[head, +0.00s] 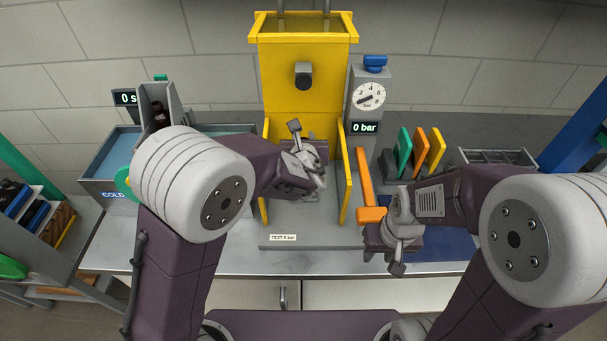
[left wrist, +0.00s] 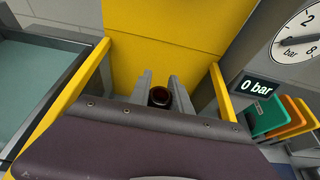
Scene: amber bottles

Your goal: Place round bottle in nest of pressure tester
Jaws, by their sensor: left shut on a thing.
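The pressure tester (head: 300,80) is a tall yellow frame with yellow side guards and a grey base plate (head: 290,228) labelled "TEST 6 bar". My left gripper (head: 312,172) is between the guards, above the base. In the left wrist view its two grey fingers (left wrist: 160,92) are shut on a dark amber round bottle (left wrist: 160,97), with the bottle's top showing. In the head view the gripper hides the bottle, and I cannot see the nest or whether the bottle touches it. My right gripper (head: 382,238) is right of the tester near the bench front; its fingers are not clear.
A gauge (head: 368,96) and "0 bar" display stand right of the tester. An orange lever-like piece (head: 364,178) stands beside the right guard. Green and orange panels (head: 421,150) are further right. A cold bath (head: 107,155) with another amber bottle (head: 158,112) is left.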

